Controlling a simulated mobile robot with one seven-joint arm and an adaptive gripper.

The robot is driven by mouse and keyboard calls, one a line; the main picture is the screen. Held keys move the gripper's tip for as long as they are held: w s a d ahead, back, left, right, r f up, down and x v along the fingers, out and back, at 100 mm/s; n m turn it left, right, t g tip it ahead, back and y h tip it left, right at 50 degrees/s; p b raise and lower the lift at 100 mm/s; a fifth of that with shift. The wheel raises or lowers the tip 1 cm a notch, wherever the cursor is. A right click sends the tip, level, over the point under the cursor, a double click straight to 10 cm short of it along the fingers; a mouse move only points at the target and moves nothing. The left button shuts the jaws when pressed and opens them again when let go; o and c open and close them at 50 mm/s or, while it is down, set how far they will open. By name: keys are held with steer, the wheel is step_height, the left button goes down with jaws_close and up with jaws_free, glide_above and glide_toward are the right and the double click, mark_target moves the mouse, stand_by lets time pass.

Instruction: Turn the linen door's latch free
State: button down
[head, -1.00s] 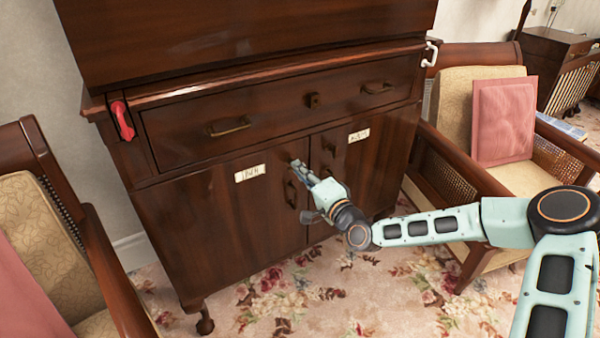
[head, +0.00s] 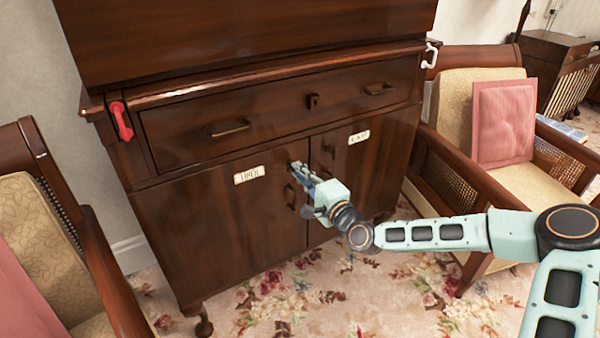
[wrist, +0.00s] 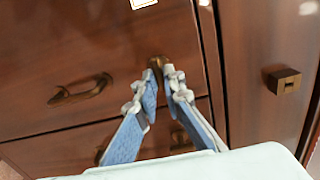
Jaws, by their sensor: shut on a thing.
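The cabinet has two lower doors, each with a pale label; the lettering is too blurred to read surely. The left door (head: 215,225) is closed and bears a label (head: 249,174) and a drop handle (head: 290,196). My gripper (head: 298,168) is at this door's upper right corner, its fingers shut on a small brass latch. In the wrist view the latch (wrist: 155,63) shows between the tips of my gripper (wrist: 162,78), which hide part of it.
A drawer (head: 270,115) with two brass pulls sits above the doors. A red hook-like handle (head: 121,120) is at the cabinet's left and a white one (head: 430,54) at its right. Armchairs flank the cabinet. Flowered carpet (head: 290,300) lies clear in front.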

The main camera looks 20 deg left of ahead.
steer(key=c, duration=2)
jaws_free()
steer(key=shift+c, duration=0.2)
steer(key=v, duration=1.2)
